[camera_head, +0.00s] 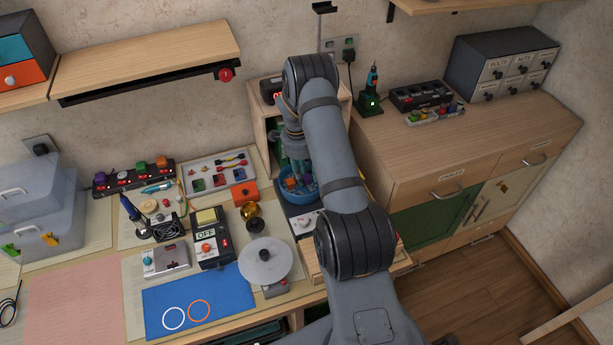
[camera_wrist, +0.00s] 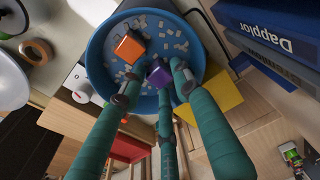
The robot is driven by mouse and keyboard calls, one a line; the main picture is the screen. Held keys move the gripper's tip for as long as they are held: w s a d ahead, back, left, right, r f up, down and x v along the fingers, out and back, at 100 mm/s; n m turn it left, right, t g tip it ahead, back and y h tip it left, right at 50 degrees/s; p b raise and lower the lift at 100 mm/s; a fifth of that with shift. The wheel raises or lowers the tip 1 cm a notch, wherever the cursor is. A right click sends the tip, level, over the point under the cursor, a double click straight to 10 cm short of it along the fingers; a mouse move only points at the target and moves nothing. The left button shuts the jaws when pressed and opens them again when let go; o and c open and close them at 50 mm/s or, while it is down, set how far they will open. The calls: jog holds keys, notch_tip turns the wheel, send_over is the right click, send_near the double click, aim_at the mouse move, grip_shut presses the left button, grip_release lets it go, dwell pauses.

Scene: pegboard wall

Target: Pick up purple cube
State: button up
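In the wrist view, the purple cube (camera_wrist: 159,74) is at the blue bowl (camera_wrist: 98,52), between the spread tips of my gripper (camera_wrist: 157,80). My three teal fingers stand apart, with visible gaps at the cube's sides. Whether any finger touches it, I cannot tell. An orange cube (camera_wrist: 128,46) lies beside it, up and left, among white bits in the bowl. In the head view, my gripper (camera_head: 298,170) points down into the blue bowl (camera_head: 303,201), and my arm partly hides it.
In the head view, a wooden shelf unit (camera_head: 261,125) stands just behind. An orange item (camera_head: 244,193) and a round grey disc (camera_head: 265,261) are left of the bowl.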

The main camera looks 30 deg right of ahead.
jog(key=shift+f, duration=0.1)
jog(key=shift+c, duration=1.4)
jog(key=shift+c, duration=0.9)
jog(key=shift+w, duration=0.1)
